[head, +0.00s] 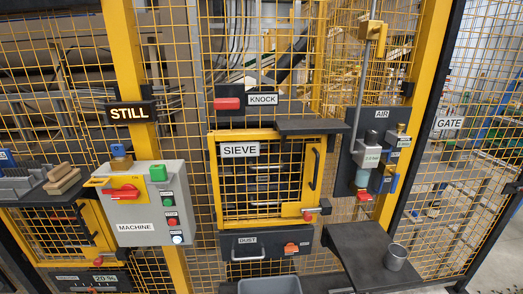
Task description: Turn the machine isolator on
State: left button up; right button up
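The machine isolator is a red rotary handle (121,192) on a yellow plate at the upper left of the grey box labelled MACHINE (144,227). The handle looks roughly horizontal; its position marks are too small to read. The box also carries a green block (158,173), a green button (168,196), a red button (172,221) and a pale lit button (177,239). A brass-coloured piece with a blue top (121,158), perhaps a padlock, is at the box's top left edge. Neither of my grippers is in view.
A STILL sign (130,113) is above the box. The yellow-framed SIEVE door (212,180) is to its right, with a dark shelf (310,127) jutting out. A right-hand shelf (365,250) holds a metal cup (394,257). Yellow mesh fencing stands behind.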

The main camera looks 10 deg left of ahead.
aim_at(129, 191)
jog(key=u, duration=1.55)
